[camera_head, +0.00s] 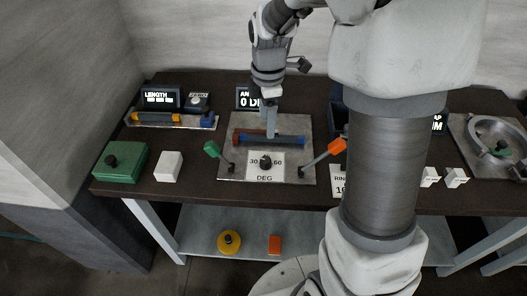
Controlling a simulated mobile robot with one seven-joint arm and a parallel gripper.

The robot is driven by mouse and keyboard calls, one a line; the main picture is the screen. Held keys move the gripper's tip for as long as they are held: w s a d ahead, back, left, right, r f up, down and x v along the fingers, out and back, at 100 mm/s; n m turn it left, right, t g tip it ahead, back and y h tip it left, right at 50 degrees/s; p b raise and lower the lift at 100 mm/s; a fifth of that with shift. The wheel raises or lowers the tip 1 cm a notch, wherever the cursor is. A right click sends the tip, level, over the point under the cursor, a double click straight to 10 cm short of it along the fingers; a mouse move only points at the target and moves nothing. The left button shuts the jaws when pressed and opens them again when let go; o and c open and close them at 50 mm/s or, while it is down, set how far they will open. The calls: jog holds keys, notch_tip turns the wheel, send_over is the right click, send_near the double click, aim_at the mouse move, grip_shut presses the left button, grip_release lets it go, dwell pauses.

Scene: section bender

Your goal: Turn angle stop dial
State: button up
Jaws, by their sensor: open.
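The angle stop dial (265,161) is a small black knob on a white plate marked 30, 60 and DEG, at the front middle of a grey metal base plate (300,125) on the bench. My gripper (271,128) points down over the back part of that base plate, behind the dial and close to the red and blue bar (290,140). It is apart from the dial. Its fingers are small here, and contact with the bar cannot be told. A display (243,102) reading "0 D..." stands behind, partly hidden by my gripper.
A green-tipped lever (212,149) and an orange-tipped lever (336,146) flank the dial. A green box (121,161) and a white block (168,166) lie left. A length display (160,98) stands at back left. A round metal fixture (495,135) is at right. My arm hides the bench right of centre.

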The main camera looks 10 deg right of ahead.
aim_at(265, 160)
jog(key=f, duration=1)
jog(key=f+b, duration=0.1)
jog(key=f, duration=0.4)
jog(key=shift+w+f, duration=0.4)
grip_shut()
